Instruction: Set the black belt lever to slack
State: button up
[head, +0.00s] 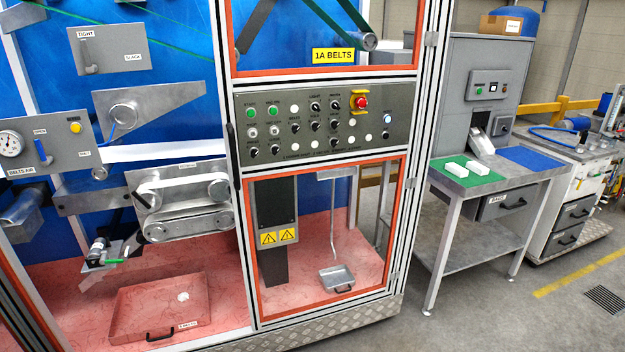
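A grey plate (108,49) at the upper left of the head view carries a TIGHT label (85,34) above its left part and a SLACK label (132,57) to the right. A dark, narrow belt lever (88,56) stands roughly upright on this plate, below the TIGHT label and well away from SLACK. It is small and partly blends with the grey plate. My gripper is not in view.
Below left, a BELTS AIR panel (45,148) has a gauge, a blue lever (43,152) and a yellow button. An orange-edged frame and button panel (325,118) stand to the right. A red tray (160,310) lies on the cabinet floor. Open floor lies at right.

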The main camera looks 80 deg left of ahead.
aim_at(150, 201)
jog(key=u, duration=1.05)
jog(key=k, duration=0.15)
jog(key=u, duration=2.95)
jog(key=k, duration=0.85)
jog(key=z, duration=0.25)
jog(key=i, duration=0.85)
jog(key=u, duration=0.1)
